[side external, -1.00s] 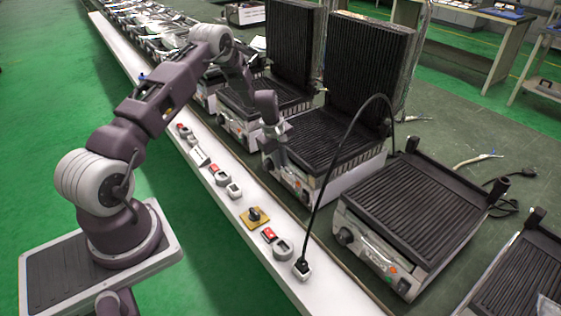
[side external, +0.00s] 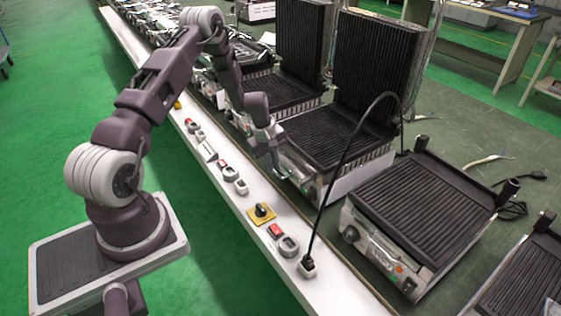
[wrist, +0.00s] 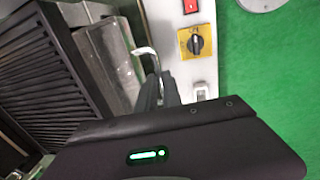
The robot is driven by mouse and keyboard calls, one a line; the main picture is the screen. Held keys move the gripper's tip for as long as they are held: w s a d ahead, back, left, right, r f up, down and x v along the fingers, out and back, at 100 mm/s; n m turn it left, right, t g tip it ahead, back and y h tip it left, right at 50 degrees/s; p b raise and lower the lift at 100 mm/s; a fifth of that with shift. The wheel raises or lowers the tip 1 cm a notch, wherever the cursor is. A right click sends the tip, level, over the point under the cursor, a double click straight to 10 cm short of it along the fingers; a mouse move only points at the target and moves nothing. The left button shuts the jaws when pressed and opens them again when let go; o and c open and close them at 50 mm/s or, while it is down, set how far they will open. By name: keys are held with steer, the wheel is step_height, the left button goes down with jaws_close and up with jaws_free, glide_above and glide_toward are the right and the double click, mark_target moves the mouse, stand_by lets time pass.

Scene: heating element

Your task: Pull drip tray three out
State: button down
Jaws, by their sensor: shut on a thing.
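The third drip tray's pale bent handle (wrist: 146,54) shows at my fingertips in the wrist view. My gripper (wrist: 160,88) is shut on it, its dark fingers close together. In the side view my gripper (side external: 279,168) points down at the front left corner of an open contact grill (side external: 335,138). The tray itself is hard to make out, as my fingers and the grill's front cover it. A shiny metal front panel (wrist: 120,62) lies beside the handle in the wrist view.
A white rail (side external: 236,205) with switches and sockets runs in front of the grills. A yellow rotary switch (side external: 262,211) sits on it, with a red switch (side external: 276,231) nearby. A black cable (side external: 325,190) arcs up from a plug. Another grill (side external: 420,215) stands to the right.

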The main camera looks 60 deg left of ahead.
steer(key=c, duration=1.8)
jaws_free()
steer(key=r, duration=0.4)
steer(key=s+r, duration=0.1)
steer(key=r, duration=0.2)
steer(key=shift+s, duration=0.1)
